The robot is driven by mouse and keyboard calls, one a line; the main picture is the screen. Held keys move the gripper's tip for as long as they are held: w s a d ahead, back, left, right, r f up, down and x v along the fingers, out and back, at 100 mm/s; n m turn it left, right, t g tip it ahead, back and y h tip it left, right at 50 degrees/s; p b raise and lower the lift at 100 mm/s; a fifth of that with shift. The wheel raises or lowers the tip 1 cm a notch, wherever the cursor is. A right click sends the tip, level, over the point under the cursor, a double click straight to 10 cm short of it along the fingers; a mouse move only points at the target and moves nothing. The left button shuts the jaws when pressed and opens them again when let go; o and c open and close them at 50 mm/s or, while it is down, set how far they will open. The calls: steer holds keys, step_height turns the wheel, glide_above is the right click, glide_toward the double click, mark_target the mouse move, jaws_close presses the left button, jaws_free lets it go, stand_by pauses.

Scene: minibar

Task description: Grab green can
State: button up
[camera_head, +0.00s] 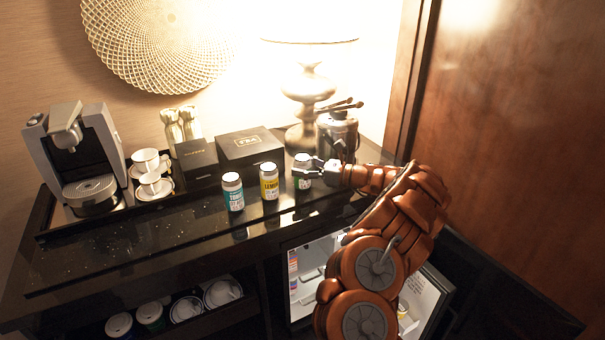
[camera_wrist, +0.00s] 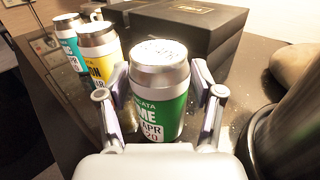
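The green can (camera_wrist: 160,100), with a silver top and white lettering, stands upright on the dark counter. In the wrist view it sits between the two fingers of my gripper (camera_wrist: 160,108). The fingers are spread on either side of it; a narrow gap shows on the right, and contact on the left is hard to tell. In the head view the green can (camera_head: 303,172) is at the right end of a row of cans, partly hidden by my gripper (camera_head: 308,172), which reaches in from the right.
A yellow can (camera_head: 269,181) and a teal can (camera_head: 232,192) stand left of the green can. Black boxes (camera_head: 249,147) are behind. A dark canister (camera_head: 338,138) and a lamp (camera_head: 308,90) stand close by. A coffee machine (camera_head: 76,155) is at left. The front counter strip is clear.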

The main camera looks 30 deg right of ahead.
steer(key=c, duration=1)
steer(key=shift+r, duration=0.15)
